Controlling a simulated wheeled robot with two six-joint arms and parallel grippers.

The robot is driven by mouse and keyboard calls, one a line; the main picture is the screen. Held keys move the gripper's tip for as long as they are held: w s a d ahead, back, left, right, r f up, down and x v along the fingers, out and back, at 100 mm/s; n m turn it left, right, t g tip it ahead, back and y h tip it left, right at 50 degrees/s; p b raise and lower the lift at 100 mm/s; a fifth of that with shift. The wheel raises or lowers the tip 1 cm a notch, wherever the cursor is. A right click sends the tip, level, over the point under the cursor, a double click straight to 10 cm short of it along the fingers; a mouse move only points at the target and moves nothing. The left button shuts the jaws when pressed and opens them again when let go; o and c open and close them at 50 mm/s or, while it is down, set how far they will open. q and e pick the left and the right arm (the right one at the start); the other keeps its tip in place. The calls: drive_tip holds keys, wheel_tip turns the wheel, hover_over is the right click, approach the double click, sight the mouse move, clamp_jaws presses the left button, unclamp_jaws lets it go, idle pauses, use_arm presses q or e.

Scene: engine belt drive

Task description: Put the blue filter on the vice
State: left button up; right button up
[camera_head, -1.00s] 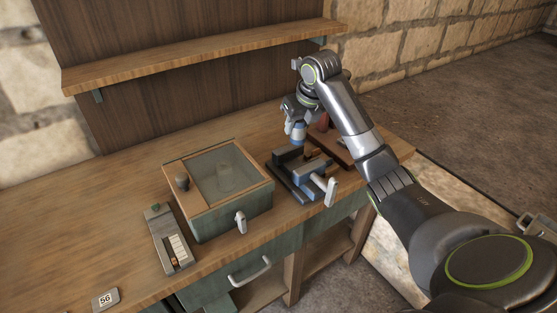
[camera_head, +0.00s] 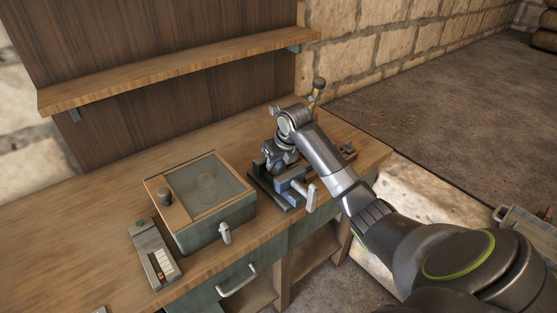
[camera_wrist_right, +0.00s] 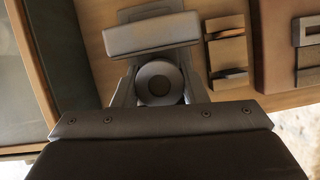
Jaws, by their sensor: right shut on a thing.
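The blue vice (camera_head: 292,181), with a pale handle (camera_head: 311,197), stands near the bench's front edge. My right gripper (camera_head: 275,162) is low over the left part of the vice in the head view. In the right wrist view, a round grey ring-shaped end (camera_wrist_right: 160,82) with a dark centre sits between its fingers, which are shut on it. This seems to be the filter's top; its blue side is hidden now. A grey jaw-like block (camera_wrist_right: 150,35) lies just beyond it. Whether the filter touches the vice cannot be told. My left gripper is not in view.
A green box with a glass lid (camera_head: 205,188) stands left of the vice. A small grey device (camera_head: 152,257) lies further left. A wooden shelf (camera_head: 170,60) runs above the bench. Wooden blocks (camera_wrist_right: 228,52) lie beside the vice.

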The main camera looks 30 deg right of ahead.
drive_tip(key=o, duration=1.1)
drive_tip(key=shift+r, duration=0.1)
drive_tip(key=b+v, duration=0.1)
drive_tip(key=v, duration=1.1)
